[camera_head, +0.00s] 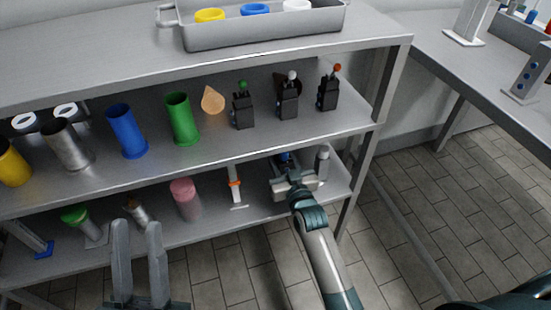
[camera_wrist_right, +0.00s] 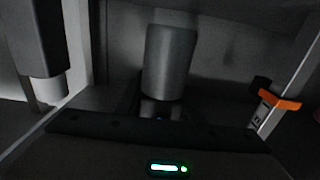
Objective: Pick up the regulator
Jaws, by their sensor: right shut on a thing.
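My right gripper (camera_head: 293,180) reaches into the lower shelf, at its right part. It is shut on a grey cylindrical thing, which stands upright just beyond the gripper body in the right wrist view (camera_wrist_right: 170,62). In the head view the gripper mostly hides this thing, and a small blue part (camera_head: 285,157) shows above the jaws. I take it to be the regulator, but its details are too dark to be sure. My left gripper (camera_head: 136,224) is open and empty, in front of the lower shelf's left part.
An orange-banded white item (camera_head: 235,184) stands left of the right gripper, and a grey cylinder (camera_head: 322,164) close on its right. The middle shelf (camera_head: 215,150) overhangs them and holds black devices with coloured knobs (camera_head: 288,100). The tiled floor at right is clear.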

